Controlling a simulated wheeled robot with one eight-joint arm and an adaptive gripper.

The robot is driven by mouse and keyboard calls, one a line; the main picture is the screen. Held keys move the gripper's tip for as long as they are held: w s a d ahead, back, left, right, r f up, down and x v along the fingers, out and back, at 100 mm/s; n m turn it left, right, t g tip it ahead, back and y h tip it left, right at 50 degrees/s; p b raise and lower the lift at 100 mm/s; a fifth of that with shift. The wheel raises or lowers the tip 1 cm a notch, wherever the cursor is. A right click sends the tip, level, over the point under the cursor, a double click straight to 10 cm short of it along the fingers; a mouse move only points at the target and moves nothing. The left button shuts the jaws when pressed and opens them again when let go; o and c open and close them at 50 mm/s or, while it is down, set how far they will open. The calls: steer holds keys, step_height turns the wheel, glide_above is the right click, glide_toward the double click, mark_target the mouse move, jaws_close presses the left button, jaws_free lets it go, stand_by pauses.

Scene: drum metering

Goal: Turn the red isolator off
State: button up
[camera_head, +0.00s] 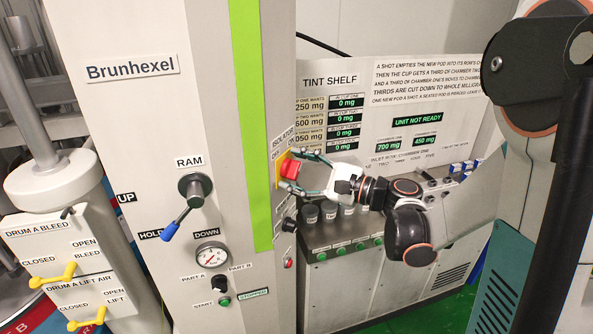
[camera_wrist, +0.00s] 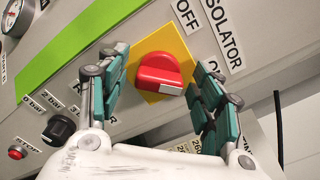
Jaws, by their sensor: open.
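The red isolator (camera_head: 290,168) is a rotary knob on a yellow plate, on the side face of the Brunhexel column. In the wrist view the red isolator (camera_wrist: 159,74) sits on its yellow plate (camera_wrist: 172,45), with the labels OFF (camera_wrist: 213,10) and ISOLATOR (camera_wrist: 226,35) beside it. My gripper (camera_head: 305,172) is at the knob in the head view. In the wrist view my gripper (camera_wrist: 158,85) is open, one finger on each side of the knob. A gap shows at the left finger; whether the right finger touches is unclear.
A black knob (camera_wrist: 58,130) and a red button (camera_wrist: 16,153) are on the same face near the isolator. The tint shelf (camera_head: 340,215) with several cups stands behind my gripper. The RAM lever (camera_head: 181,222) and gauge (camera_head: 211,256) are on the column front.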

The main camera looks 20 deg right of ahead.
steer(key=shift+w+a, duration=0.15)
steer(key=shift+c, duration=0.2)
steer(key=c, duration=1)
